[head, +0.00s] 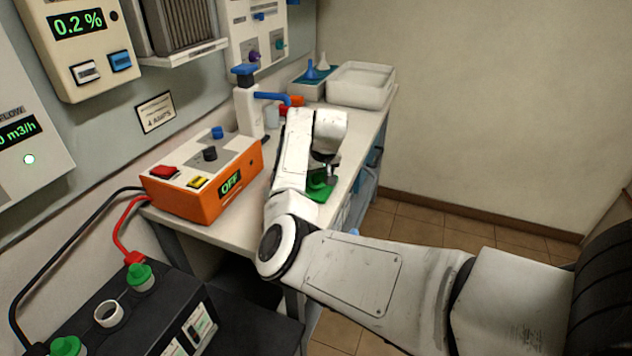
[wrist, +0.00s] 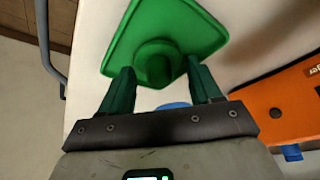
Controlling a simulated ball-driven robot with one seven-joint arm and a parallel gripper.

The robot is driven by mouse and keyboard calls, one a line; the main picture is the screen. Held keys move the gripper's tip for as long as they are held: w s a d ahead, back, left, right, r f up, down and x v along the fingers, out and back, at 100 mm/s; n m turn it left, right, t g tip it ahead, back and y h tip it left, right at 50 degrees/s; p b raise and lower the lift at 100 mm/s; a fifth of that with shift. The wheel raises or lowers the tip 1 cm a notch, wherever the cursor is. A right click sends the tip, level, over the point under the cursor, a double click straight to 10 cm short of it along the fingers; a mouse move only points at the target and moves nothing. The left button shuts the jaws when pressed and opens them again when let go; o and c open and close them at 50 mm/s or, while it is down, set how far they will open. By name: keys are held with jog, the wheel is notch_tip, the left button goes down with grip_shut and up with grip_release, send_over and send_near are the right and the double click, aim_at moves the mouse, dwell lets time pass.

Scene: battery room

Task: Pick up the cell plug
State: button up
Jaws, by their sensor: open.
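The cell plug (wrist: 157,63) is a round green piece with a knob. In the wrist view it stands on a green square tray (wrist: 205,35), between my two dark green fingers. My gripper (wrist: 161,78) is open around the plug, and I cannot tell whether either finger touches it. In the head view my gripper (head: 331,172) is low over the bench beside the green tray (head: 320,186). My arm partly covers the tray there, and the plug is not clear in that view.
An orange control box (head: 205,180) reading OFF stands left of the tray on the white bench (head: 232,232). A black battery (head: 150,320) has green caps and one uncapped opening (head: 108,313). Floor is clear on the right.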

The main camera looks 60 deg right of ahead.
jog(key=shift+w+d+f, duration=0.1)
jog(key=shift+d+f, duration=0.05)
jog(key=shift+f, duration=0.25)
jog(key=c, duration=0.7)
jog(key=shift+r, duration=0.1)
